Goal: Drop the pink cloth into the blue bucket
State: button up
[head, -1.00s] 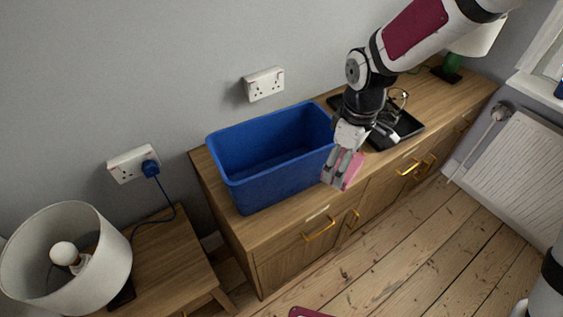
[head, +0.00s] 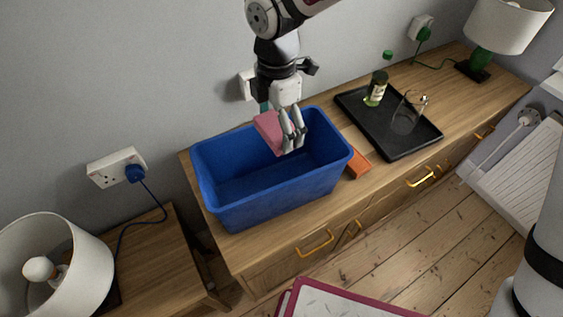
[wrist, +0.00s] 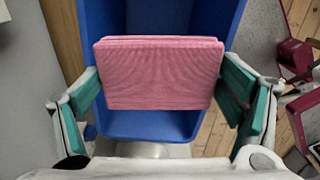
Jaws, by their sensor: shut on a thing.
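The pink cloth (head: 270,131) is folded into a flat block. It also shows in the wrist view (wrist: 160,75), between two green-padded fingers. My gripper (head: 293,146) is shut on the cloth and holds it over the opening of the blue bucket (head: 247,207), towards its right part. The bucket is a rectangular open tub standing on the wooden cabinet. In the wrist view the bucket (wrist: 160,126) lies beyond the cloth, which hides part of its inside. The inside that shows in the head view looks empty.
An orange block (head: 358,164) lies just right of the bucket. A black tray (head: 385,139) with a green bottle (head: 376,88) and a clear glass (head: 406,118) is farther right. A lamp (head: 507,27) stands at the cabinet's far end. A wall socket (head: 117,168) is left.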

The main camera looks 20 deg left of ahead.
notch_tip(320, 180, down, 6)
jog(key=b, duration=0.3)
jog(key=shift+w, duration=0.1)
jog(key=o, duration=0.9)
jog(key=shift+r, duration=0.1)
jog(key=shift+o, duration=0.2)
notch_tip(320, 180, up, 12)
dwell(0.3)
